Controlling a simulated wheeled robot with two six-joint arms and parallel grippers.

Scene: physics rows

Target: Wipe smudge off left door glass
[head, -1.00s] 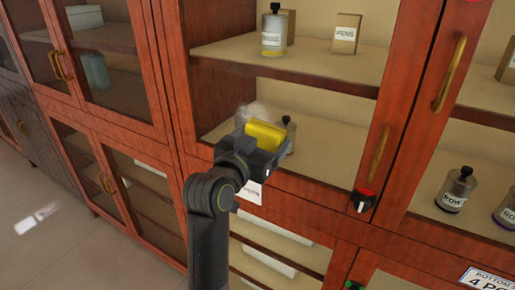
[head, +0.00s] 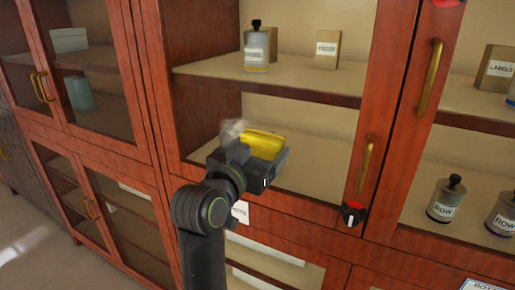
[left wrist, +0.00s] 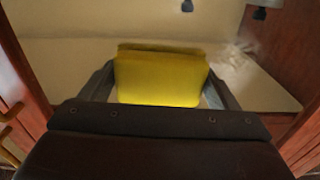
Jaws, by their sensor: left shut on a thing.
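The left door glass (head: 310,135) is a clear pane in a red-brown wooden frame, with a brass handle (head: 366,168) on its right side. A whitish smudge (head: 232,130) shows on it, just left of and above the yellow pad; the pad may hide part of it. In the left wrist view the smudge (left wrist: 236,62) is a pale, blurred patch right of the pad. My left gripper (head: 250,160) is shut on the yellow pad (head: 264,143), held at the lower part of the pane. I cannot tell whether the pad touches the glass. My right gripper is not in view.
Behind the glass, a bottle (head: 257,48) and a small box (head: 327,47) stand on the upper shelf. A black-and-red knob (head: 352,214) sits below the handle. The right door has its own brass handle (head: 429,80). Another glazed cabinet (head: 95,95) stands to the left.

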